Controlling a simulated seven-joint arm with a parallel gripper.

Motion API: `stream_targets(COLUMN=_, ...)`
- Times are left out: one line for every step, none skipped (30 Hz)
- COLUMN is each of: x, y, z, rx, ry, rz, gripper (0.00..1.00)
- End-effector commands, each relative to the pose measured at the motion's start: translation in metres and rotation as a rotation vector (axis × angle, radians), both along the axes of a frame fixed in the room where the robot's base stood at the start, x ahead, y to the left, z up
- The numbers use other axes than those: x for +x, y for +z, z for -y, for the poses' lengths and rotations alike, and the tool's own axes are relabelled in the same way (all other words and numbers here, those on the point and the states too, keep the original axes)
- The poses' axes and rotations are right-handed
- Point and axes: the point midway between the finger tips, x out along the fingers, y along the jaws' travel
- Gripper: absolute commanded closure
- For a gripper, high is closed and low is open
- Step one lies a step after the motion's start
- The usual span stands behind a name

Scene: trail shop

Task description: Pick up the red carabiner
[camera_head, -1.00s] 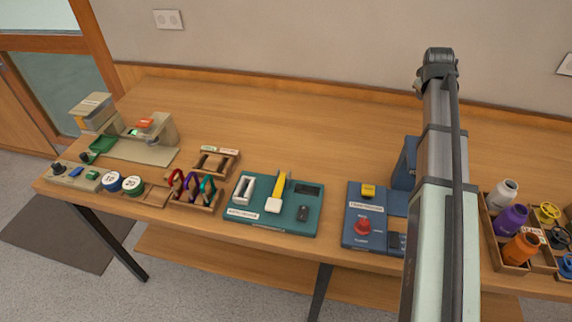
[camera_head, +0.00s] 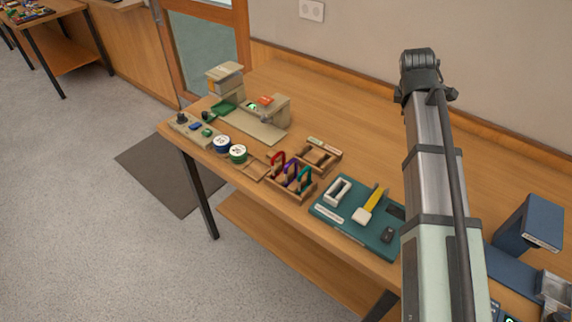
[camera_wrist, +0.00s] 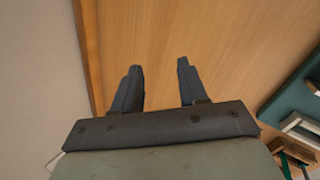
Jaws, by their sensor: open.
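The red carabiner (camera_head: 278,158) stands in a small wooden rack (camera_head: 290,189) near the table's front edge. It is the leftmost in a row with a purple carabiner (camera_head: 291,173) and a teal carabiner (camera_head: 304,180). My gripper shows in the wrist view (camera_wrist: 158,85) with two dark fingers apart and nothing between them, over bare table top. The red carabiner is not seen in the wrist view. In the head view my arm stands right of the rack, and the fingers cannot be made out.
A teal board (camera_head: 345,231) with a yellow-handled tool lies right of the rack. An empty wooden holder (camera_head: 318,156) stands behind it. Two round weights (camera_head: 238,153) and a beige machine (camera_head: 268,115) are to the left. The table's back strip is clear.

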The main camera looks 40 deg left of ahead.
Motion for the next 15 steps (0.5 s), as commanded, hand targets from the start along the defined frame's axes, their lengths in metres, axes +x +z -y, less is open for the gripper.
stream_targets(x=-0.016, y=0.001, z=-0.019, rx=-0.023, ry=0.055, rz=-0.007, gripper=0.57)
stream_targets(x=-0.024, y=0.002, z=-0.029, rx=-0.037, ry=0.086, rz=-0.013, gripper=0.57)
stream_targets(x=-0.035, y=0.003, z=-0.042, rx=-0.057, ry=0.127, rz=-0.019, gripper=0.57)
stream_targets(x=-0.044, y=0.003, z=-0.052, rx=-0.073, ry=0.161, rz=-0.023, gripper=0.57)
stream_targets(x=-0.052, y=0.004, z=-0.06, rx=-0.088, ry=0.191, rz=-0.028, gripper=0.57)
stream_targets(x=-0.064, y=0.004, z=-0.072, rx=-0.108, ry=0.234, rz=-0.033, gripper=0.57)
stream_targets(x=-0.073, y=0.005, z=-0.081, rx=-0.123, ry=0.266, rz=-0.038, gripper=0.57)
stream_targets(x=-0.082, y=0.005, z=-0.09, rx=-0.138, ry=0.297, rz=-0.042, gripper=0.57)
stream_targets(x=-0.095, y=0.006, z=-0.101, rx=-0.158, ry=0.34, rz=-0.047, gripper=0.57)
stream_targets(x=-0.104, y=0.007, z=-0.109, rx=-0.173, ry=0.371, rz=-0.052, gripper=0.57)
stream_targets(x=-0.114, y=0.007, z=-0.117, rx=-0.187, ry=0.403, rz=-0.055, gripper=0.57)
stream_targets(x=-0.127, y=0.008, z=-0.128, rx=-0.208, ry=0.446, rz=-0.059, gripper=0.57)
stream_targets(x=-0.136, y=0.009, z=-0.135, rx=-0.223, ry=0.478, rz=-0.063, gripper=0.57)
stream_targets(x=-0.146, y=0.009, z=-0.142, rx=-0.239, ry=0.509, rz=-0.066, gripper=0.57)
stream_targets(x=-0.16, y=0.01, z=-0.152, rx=-0.258, ry=0.552, rz=-0.069, gripper=0.57)
